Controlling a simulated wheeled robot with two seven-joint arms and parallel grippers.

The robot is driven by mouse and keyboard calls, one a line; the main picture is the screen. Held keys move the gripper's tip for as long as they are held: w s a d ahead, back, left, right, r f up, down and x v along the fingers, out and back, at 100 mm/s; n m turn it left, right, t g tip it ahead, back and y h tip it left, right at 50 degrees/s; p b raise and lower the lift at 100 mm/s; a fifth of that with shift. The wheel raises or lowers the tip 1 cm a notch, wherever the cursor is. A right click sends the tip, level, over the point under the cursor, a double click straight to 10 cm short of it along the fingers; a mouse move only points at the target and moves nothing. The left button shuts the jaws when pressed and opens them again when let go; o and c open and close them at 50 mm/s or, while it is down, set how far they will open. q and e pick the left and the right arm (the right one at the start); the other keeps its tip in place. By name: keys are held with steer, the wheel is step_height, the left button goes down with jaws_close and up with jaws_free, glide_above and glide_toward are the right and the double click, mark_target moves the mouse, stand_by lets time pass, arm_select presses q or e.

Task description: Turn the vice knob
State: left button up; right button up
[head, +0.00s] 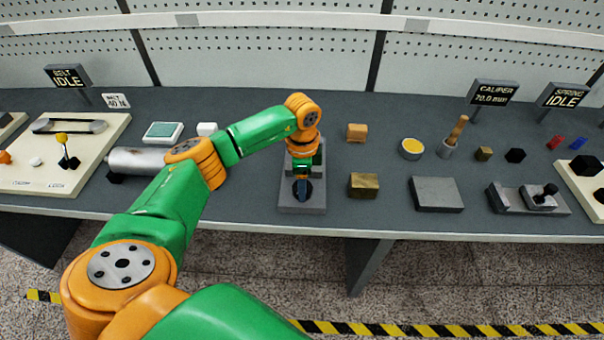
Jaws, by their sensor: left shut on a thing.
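The grey vice (303,206) stands near the front edge of the bench, in the middle of the head view. Its dark round knob (303,190) faces the front, low on the vice. My left gripper (302,178) reaches down over the vice from above and is shut on the knob. The wrist and fingers hide much of the vice's upper part and jaws. My right gripper is not in view.
A brass block (364,186) and an orange block (356,132) stand just right of the vice. A grey plate (437,194) lies further right. A metal cylinder (137,160) lies to the left, partly behind my arm.

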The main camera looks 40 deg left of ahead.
arm_select(q)
steer(key=shift+n+p, duration=1.1)
steer(key=shift+n, duration=1.2)
steer(key=o, duration=1.4)
step_height(320, 180, up, 7)
steer(key=shift+f+b, duration=0.1)
steer(key=shift+b, duration=0.8)
